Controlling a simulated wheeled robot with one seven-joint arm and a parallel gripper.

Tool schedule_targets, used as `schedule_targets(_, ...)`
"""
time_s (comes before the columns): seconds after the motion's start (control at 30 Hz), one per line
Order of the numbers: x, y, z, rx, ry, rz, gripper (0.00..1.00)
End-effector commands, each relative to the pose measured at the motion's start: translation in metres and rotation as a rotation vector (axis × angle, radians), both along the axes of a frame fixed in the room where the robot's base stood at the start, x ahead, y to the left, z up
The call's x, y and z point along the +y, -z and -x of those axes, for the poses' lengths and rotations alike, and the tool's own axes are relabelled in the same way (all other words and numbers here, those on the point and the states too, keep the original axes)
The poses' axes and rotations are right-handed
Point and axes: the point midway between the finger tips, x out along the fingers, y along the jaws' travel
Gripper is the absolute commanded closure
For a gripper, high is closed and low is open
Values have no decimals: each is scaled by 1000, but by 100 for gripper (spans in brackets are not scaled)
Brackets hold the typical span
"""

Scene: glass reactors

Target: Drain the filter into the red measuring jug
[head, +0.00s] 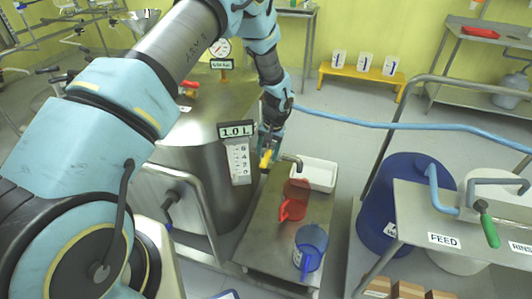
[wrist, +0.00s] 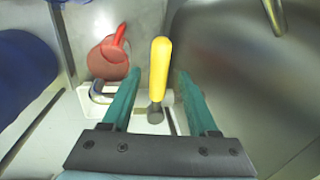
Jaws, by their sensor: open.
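The steel filter vessel (head: 195,150) stands left of centre in the head view. Its drain valve has a yellow handle (head: 266,160), and a bent metal spout (head: 291,159) points over the low bench. The red measuring jug (head: 293,201) stands on the bench by the spout; in the wrist view the red jug (wrist: 108,60) is at upper left. My gripper (wrist: 158,78) is open, with its green fingers on either side of the yellow handle (wrist: 159,68). I see a gap between handle and fingers. The jug's contents are not clear.
A blue jug (head: 311,246) stands nearer on the steel bench (head: 268,238), and a white tray (head: 318,175) lies behind the red jug. A level sign (head: 237,131) reads 1.0 L. A blue drum (head: 385,205) and a FEED stand (head: 440,207) are at right.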

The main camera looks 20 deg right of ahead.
Motion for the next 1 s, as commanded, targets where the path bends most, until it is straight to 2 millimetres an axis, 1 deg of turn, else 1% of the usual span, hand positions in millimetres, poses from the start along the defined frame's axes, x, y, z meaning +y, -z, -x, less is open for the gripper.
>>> schedule_targets(0.1,1,10,-1,0,-1,0,40)
schedule_targets(0.2,2,15,-2,1,-1,1,40)
schedule_targets(0.47,2,16,-2,0,-1,2,40)
schedule_targets(0.57,2,16,-2,0,-1,2,49)
schedule_targets(1.0,2,16,-2,1,-1,1,99)
